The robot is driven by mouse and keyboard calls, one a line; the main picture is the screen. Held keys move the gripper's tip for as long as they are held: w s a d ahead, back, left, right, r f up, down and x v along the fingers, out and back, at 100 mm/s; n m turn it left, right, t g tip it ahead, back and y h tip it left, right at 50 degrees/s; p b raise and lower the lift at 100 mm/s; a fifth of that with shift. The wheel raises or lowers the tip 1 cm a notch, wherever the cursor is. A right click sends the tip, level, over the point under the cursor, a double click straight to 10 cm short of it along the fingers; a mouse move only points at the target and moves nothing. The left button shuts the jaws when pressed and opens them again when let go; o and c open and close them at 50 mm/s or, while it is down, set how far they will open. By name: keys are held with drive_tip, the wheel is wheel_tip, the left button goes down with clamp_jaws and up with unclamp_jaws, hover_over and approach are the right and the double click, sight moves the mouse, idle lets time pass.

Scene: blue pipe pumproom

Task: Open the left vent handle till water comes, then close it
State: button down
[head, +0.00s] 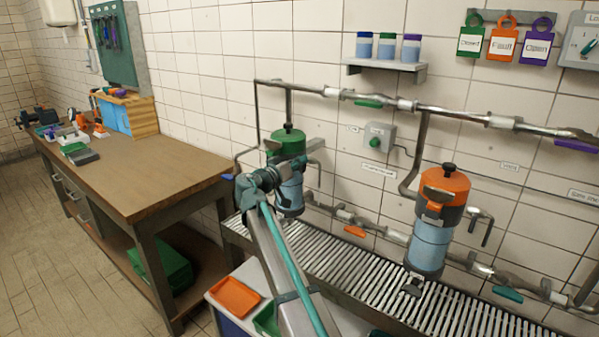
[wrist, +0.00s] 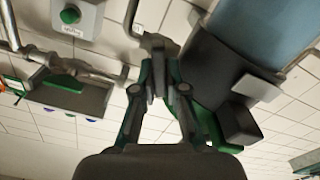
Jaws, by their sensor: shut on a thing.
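The left filter housing (head: 290,143) has a green cap, a black top knob and a blue-grey body. A bent vent pipe (head: 316,168) hangs at its right side. My gripper is at this housing; in the head view my own wrist hides its fingertips. In the wrist view my gripper (wrist: 158,80) is shut on a small dark grey piece (wrist: 154,43), which seems to be the left vent handle. The fingers cover most of it, so its angle is unclear. The housing's dark and blue body (wrist: 215,65) is close on the right. No water is visible.
An orange-capped housing (head: 432,225) stands to the right over a slatted drain grate (head: 365,285). Pipes (head: 380,100) run along the tiled wall, near a green-button box (head: 378,140). A wooden workbench (head: 140,175) stands left. Trays (head: 236,297) lie in front.

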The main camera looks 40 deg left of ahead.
drive_tip(key=shift+a+f+n+b, duration=0.15)
drive_tip(key=shift+n+b, duration=0.75)
drive_tip(key=shift+n, duration=0.5)
drive_tip(key=c, duration=1.2)
unclamp_jaws()
